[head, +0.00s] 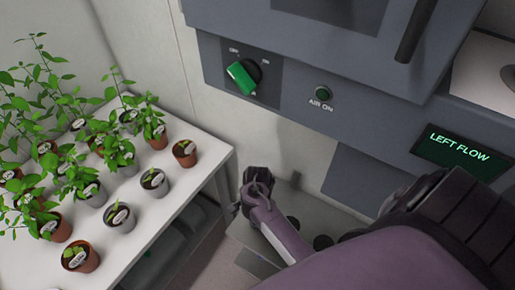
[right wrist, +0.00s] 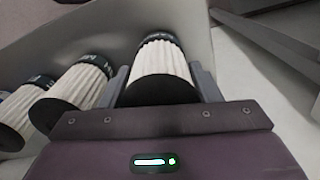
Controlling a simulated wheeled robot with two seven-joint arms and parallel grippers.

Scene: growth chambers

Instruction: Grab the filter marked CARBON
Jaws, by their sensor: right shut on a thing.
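In the right wrist view, a white pleated filter (right wrist: 162,62) with dark end caps stands between the two fingers of my right gripper (right wrist: 161,80). The gripper is shut on it. Its dark band carries lettering too small and too far turned away to read, so I cannot tell whether it says CARBON. Two more such filters stand to its left, one close by (right wrist: 78,84) and one at the picture's edge (right wrist: 22,112); their band letters are only partly visible. In the head view my arm covers the lower right, and the held filter cannot be made out.
A white bench (head: 211,160) with several potted seedlings stands at the left. A grey chamber cabinet has a green knob (head: 242,77), an AIR ON button (head: 323,93) and a LEFT FLOW display (head: 462,147). A pale wall (right wrist: 195,45) rises close beside the held filter.

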